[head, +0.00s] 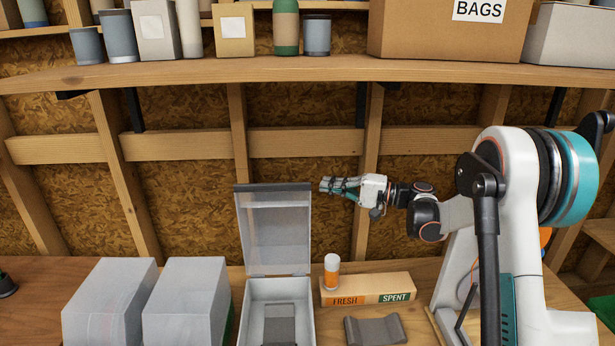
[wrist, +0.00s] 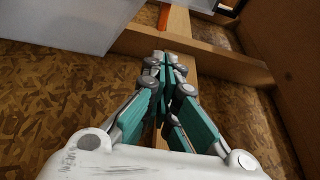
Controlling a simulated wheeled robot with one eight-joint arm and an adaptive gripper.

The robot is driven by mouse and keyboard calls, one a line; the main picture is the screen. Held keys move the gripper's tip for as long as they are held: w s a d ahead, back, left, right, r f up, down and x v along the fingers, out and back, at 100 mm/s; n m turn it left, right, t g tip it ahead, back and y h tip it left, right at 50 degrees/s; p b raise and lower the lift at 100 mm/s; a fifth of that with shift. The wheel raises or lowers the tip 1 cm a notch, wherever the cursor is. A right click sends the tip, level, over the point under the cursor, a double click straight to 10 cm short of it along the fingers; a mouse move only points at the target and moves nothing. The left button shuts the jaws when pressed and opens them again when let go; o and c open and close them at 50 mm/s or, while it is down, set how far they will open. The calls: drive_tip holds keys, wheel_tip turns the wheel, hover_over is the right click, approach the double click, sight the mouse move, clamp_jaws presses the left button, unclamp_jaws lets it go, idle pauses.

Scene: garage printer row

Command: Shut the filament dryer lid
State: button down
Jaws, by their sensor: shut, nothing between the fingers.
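The filament dryer is an open light-grey box (head: 309,325) on the bench, with a dark grey piece inside. Its translucent lid (head: 278,240) stands upright at the back edge, with a dark strip along its top. My gripper (head: 325,185) is shut and empty, beside the lid's upper right edge and close to it. I cannot tell whether they touch. In the wrist view the gripper's fingers (wrist: 165,65) are together with nothing between them. A pale panel (wrist: 75,20) fills the upper left there; I cannot tell whether it is the lid.
An orange and white bottle (head: 331,272) stands at a cardboard tray marked FRESH and SPENT (head: 367,290), right of the dryer. A grey cradle (head: 375,330) lies in front. Two grey boxes (head: 110,300) (head: 185,300) stand left. A loaded shelf (head: 300,72) runs above my gripper.

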drive_tip(key=b+x, duration=0.1)
drive_tip(key=x, duration=0.8)
drive_tip(key=shift+a, duration=0.35)
